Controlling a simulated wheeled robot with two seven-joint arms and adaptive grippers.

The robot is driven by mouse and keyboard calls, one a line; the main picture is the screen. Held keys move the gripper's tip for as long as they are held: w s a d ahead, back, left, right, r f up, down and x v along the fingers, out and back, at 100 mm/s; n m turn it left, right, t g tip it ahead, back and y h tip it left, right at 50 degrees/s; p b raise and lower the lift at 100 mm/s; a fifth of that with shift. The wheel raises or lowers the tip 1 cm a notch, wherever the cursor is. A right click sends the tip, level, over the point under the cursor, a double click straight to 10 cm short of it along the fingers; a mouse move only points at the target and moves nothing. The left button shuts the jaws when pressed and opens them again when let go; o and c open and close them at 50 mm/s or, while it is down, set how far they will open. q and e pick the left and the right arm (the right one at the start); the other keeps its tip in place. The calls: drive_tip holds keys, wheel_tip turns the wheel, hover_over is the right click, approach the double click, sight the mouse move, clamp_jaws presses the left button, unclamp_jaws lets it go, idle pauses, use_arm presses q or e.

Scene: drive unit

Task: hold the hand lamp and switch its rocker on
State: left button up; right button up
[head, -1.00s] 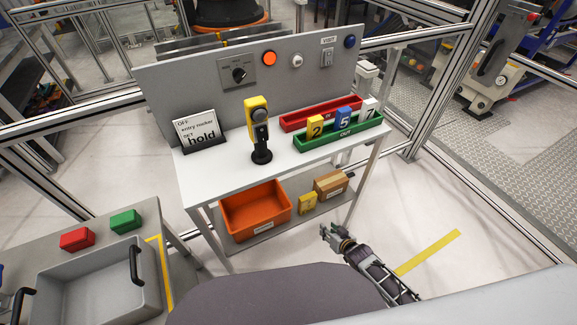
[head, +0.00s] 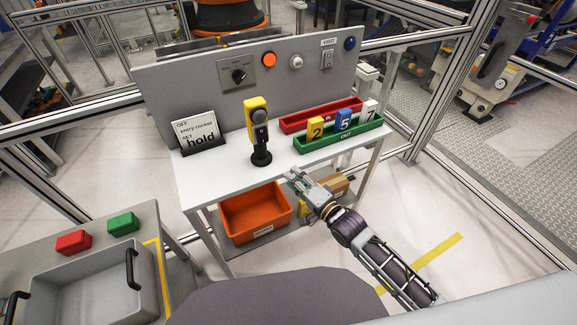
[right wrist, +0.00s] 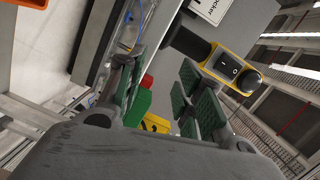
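The hand lamp (head: 256,112) is yellow with a dark lower part. It stands upright on a black base (head: 261,158) on the white table, with a round grey part facing me. In the right wrist view its yellow body (right wrist: 240,54) lies top right, with the black rocker (right wrist: 229,70) visible on it. I cannot tell the rocker's position. My right gripper (head: 294,178) is at the table's front edge, right of and nearer than the lamp, apart from it. In the right wrist view the gripper's green-padded fingers (right wrist: 163,85) are spread and empty. My left gripper is not in view.
A sign (head: 198,132) reading "hold" stands left of the lamp. A green tray (head: 346,146) with numbered blocks and a red tray (head: 297,121) lie right. A grey panel (head: 190,85) with knob and buttons stands behind. An orange bin (head: 254,231) sits below.

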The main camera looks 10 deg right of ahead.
wheel_tip(320, 180, up, 9)
drive_tip(key=s+a+m+t+y, duration=0.1)
drive_tip(key=a+m, duration=0.1)
drive_tip(key=m, duration=0.5)
drive_tip(key=shift+s+a+m+y, duration=0.3)
drive_tip(key=shift+s+m, duration=0.1)
drive_tip(key=shift+f, duration=0.1)
